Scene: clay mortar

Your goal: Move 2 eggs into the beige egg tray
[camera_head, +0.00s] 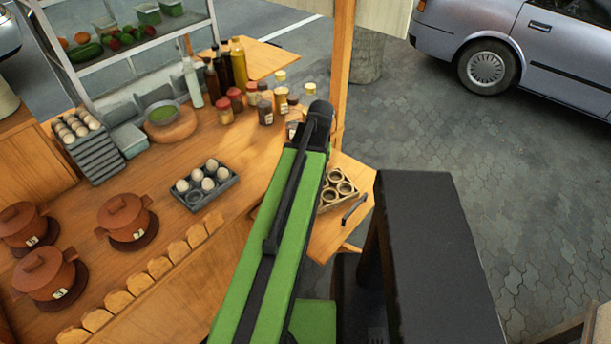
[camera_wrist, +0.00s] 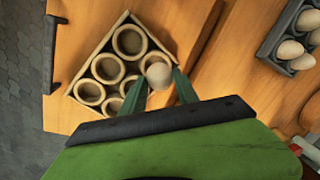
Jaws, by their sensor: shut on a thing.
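The beige egg tray (camera_wrist: 72,94) has several round cups and lies on a wooden surface; part of it shows in the head view (camera_head: 352,199). The cups I can see into look empty. My gripper (camera_wrist: 159,77) is shut on a pale egg (camera_wrist: 157,74) between its green fingers. The egg appears over the cup at the tray's right side; I cannot tell if it touches the cup. The dark grey tray (camera_head: 213,198) on the counter holds several white eggs (camera_head: 208,184) and shows an empty cup (camera_head: 194,197). My arm hides the gripper in the head view.
A dark handle (camera_wrist: 52,55) is beside the beige tray. Jars (camera_head: 281,101) and bottles (camera_head: 239,64) stand behind on the counter. Clay pots (camera_head: 124,217) are at the left. A wooden post (camera_head: 342,60) rises behind my arm. A stack of egg trays (camera_head: 92,155) stands far left.

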